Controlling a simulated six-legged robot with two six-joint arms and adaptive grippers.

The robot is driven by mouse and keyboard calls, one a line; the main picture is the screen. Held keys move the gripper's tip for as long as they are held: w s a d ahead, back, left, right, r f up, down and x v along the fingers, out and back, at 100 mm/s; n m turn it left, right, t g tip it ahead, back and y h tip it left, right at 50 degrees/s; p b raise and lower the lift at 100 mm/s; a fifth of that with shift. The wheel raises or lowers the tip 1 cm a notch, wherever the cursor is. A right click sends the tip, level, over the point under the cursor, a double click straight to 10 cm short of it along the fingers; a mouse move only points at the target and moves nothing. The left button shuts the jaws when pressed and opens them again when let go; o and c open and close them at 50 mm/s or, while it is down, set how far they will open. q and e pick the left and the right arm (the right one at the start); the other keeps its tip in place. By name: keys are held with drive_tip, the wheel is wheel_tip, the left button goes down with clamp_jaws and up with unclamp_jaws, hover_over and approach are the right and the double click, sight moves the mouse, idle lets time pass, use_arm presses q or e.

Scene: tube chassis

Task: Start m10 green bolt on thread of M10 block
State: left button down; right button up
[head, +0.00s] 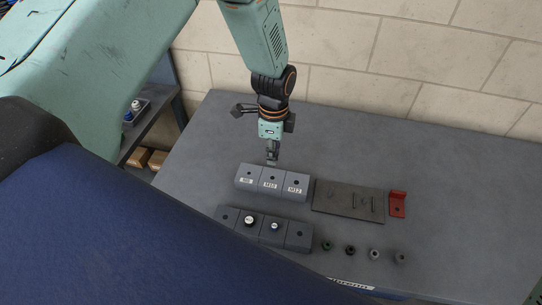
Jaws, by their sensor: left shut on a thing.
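My left gripper (272,155) comes down from the top and is shut, pointing down just above the back row of three grey blocks. It is over the middle one, the M10 block (269,184), which stands between the M8 block (247,180) and the M12 block (296,188). The m10 green bolt in its jaws is too small and covered to make out, and I cannot tell whether it touches the block's hole. My right gripper is not in view.
A dark plate (345,201) and red bracket (398,203) lie right. The table's right side is clear.

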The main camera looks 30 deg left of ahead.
use_arm(q)
drive_tip(key=shift+w+f, duration=0.1)
drive_tip(key=shift+f, duration=0.3)
drive_tip(key=shift+f+b, duration=0.3)
drive_tip(key=shift+b, duration=0.2)
drive_tip(key=shift+s+a+f+b, duration=0.1)
drive_tip(key=shift+s+f+b, duration=0.05)
drive_tip(key=shift+f+b, duration=0.35)
drive_tip(key=shift+s+a+f+b, duration=0.1)
drive_tip(key=shift+s+f+b, duration=0.05)
drive_tip(key=shift+f+b, duration=0.35)
drive_tip(key=shift+d+f, duration=0.1)
drive_tip(key=shift+w+d, duration=0.15)
drive_tip(key=shift+w, duration=0.25)
drive_tip(key=shift+s, duration=0.25)
drive_tip(key=shift+w, duration=0.2)
drive_tip(key=shift+s, duration=0.2)
